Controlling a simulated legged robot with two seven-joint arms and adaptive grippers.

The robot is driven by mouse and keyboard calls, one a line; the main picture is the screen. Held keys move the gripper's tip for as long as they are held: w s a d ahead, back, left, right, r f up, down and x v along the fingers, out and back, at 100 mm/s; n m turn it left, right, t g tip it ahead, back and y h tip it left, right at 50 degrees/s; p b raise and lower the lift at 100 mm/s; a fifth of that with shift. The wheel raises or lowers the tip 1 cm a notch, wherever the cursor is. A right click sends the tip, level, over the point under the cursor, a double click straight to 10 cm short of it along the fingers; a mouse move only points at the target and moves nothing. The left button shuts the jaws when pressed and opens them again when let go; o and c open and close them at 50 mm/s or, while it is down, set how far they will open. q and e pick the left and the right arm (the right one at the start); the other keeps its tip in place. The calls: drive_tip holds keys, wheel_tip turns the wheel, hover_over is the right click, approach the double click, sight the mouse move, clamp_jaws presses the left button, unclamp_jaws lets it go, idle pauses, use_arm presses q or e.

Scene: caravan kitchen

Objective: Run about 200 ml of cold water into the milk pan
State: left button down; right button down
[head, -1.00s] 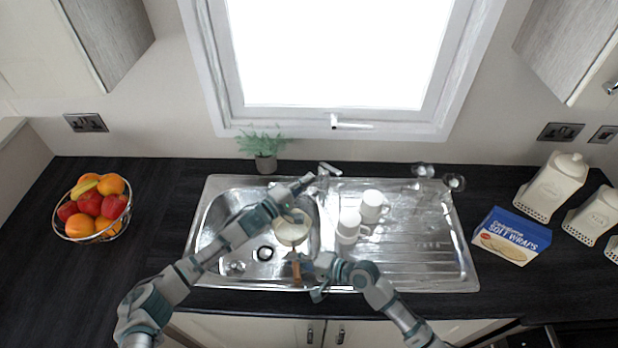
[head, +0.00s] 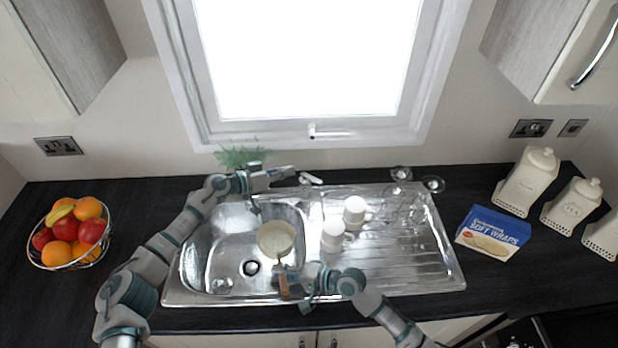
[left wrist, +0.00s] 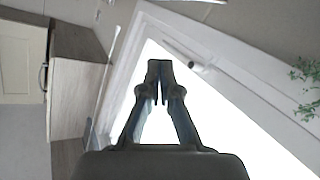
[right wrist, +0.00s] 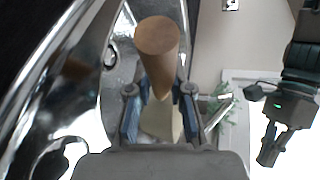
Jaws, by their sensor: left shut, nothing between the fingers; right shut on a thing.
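The cream milk pan (head: 277,238) is over the right part of the sink basin (head: 208,245), open side up; I cannot tell whether it holds water. Its brown handle (head: 283,288) points toward the front edge. My right gripper (head: 303,285) is shut on the handle, which fills the middle of the right wrist view (right wrist: 158,50). The metal tap (head: 311,179) is at the sink's back edge. My left gripper (head: 286,172) is shut and empty, behind the basin just left of the tap. Its closed fingertips show against the window in the left wrist view (left wrist: 160,75). No water stream is visible.
White mugs (head: 333,237) stand on the drainer (head: 400,250), right of the pan. Glasses (head: 432,184) are at its back right. A plant (head: 242,158) stands behind my left forearm. A fruit bowl (head: 70,240), wraps box (head: 492,234) and canisters (head: 527,182) are farther off.

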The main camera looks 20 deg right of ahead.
use_arm(q)
hover_over(311, 178)
drive_tip(key=a, duration=0.2)
drive_tip(key=f, duration=0.2)
use_arm(e)
drive_tip(key=shift+d+r, duration=0.1)
drive_tip(key=shift+d, duration=0.1)
use_arm(q)
drive_tip(key=s+f, duration=0.2)
drive_tip(key=f, duration=0.1)
drive_tip(key=shift+d+f, duration=0.15)
drive_tip(key=shift+d, duration=0.25)
use_arm(e)
drive_tip(key=shift+a, duration=0.3)
